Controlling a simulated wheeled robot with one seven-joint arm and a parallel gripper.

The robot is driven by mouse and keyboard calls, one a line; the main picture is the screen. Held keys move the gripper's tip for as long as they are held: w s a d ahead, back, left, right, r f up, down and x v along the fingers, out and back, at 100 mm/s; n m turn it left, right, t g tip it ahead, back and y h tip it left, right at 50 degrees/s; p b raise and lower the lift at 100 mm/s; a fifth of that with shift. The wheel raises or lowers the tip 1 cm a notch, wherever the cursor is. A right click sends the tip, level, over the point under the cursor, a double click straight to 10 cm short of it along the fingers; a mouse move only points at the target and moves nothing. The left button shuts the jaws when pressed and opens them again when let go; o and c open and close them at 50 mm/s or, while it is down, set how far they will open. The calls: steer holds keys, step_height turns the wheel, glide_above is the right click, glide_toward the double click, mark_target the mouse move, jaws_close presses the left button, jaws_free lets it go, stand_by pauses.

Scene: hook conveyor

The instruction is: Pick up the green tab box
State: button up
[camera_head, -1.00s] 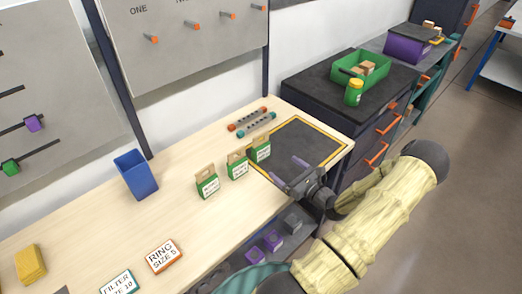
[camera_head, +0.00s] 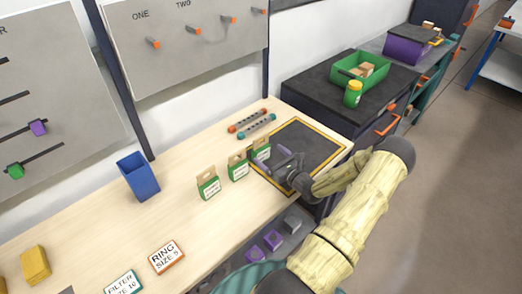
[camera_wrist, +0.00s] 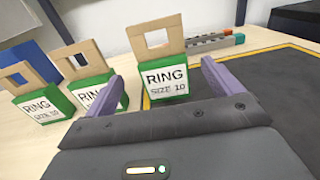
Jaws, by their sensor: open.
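Three green tab boxes with tan hang tabs and white labels stand upright in a row on the wooden table. In the head view they are the left box (camera_head: 208,183), the middle box (camera_head: 238,167) and the right box (camera_head: 262,149). In the wrist view the right box (camera_wrist: 165,82) reads "RING SIZE 10". It stands ahead of my gripper (camera_wrist: 165,85), roughly between the two purple fingers. The other two boxes, the middle box (camera_wrist: 92,90) and the left box (camera_wrist: 38,104), are to the left. My gripper (camera_head: 273,163) is open and empty beside the right box.
A black mat with a yellow border (camera_head: 325,138) lies under my gripper. Two perforated bars (camera_head: 256,125) lie behind the boxes. A blue bin (camera_head: 138,177) stands to the left. A green crate (camera_head: 345,66) and a yellow-green jar (camera_head: 352,94) are on the dark cabinet.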

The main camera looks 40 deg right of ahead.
mark_target(263, 149)
steer(key=shift+w, duration=1.45)
steer(key=shift+w+r+p, duration=0.15)
steer(key=shift+w+p, duration=0.3)
steer(key=shift+p, duration=0.05)
steer(key=w+p, duration=0.1)
steer(key=w, duration=0.2)
steer(key=shift+w+r, duration=0.1)
steer(key=shift+w, duration=0.6)
